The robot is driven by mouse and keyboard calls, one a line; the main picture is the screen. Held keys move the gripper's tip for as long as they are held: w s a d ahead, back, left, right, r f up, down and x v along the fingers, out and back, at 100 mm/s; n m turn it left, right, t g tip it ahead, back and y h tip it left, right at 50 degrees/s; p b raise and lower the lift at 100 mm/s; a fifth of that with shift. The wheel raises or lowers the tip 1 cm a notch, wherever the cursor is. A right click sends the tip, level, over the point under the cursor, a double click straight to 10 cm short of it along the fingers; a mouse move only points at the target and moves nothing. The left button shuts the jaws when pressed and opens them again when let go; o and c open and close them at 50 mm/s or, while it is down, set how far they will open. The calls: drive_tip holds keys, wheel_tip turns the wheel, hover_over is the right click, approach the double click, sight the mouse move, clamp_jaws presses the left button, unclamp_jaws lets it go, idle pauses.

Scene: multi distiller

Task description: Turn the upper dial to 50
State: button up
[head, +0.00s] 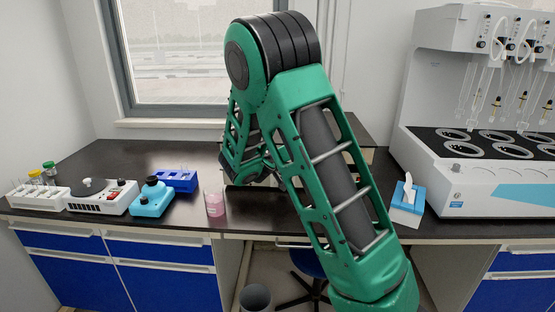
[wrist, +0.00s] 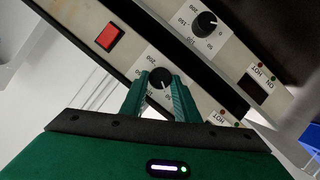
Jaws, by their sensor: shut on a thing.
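In the wrist view a black round dial (wrist: 160,74) on a pale panel sits between the two green fingers of my gripper (wrist: 160,82), which is shut on it. Part of this dial's scale is hidden by the fingers, and its setting is too small to read. A second black dial (wrist: 205,23) is on another pale panel at the upper right, free of my gripper. Its scale shows 50, 100, 150 and 200. The picture is tilted, so I cannot tell which dial is the upper one. In the head view my arm hides my gripper and the dials.
A red switch (wrist: 108,38) is near the held dial, and a dark strip separates the panels. In the head view a white glassware apparatus (head: 470,185) stands right, with a tissue box (head: 407,204) beside it. A pink beaker (head: 214,205) and a blue device (head: 152,198) stand left.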

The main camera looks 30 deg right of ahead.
drive_tip(key=shift+a+f, duration=0.1)
drive_tip(key=shift+f, duration=0.2)
drive_tip(key=o, duration=0.8)
drive_tip(key=shift+c, duration=0.2)
drive_tip(key=shift+r, duration=0.1)
drive_tip(key=v, duration=1)
drive_tip(key=shift+s+a, duration=0.2)
drive_tip(key=shift+a, duration=0.05)
drive_tip(key=shift+d+r, duration=0.1)
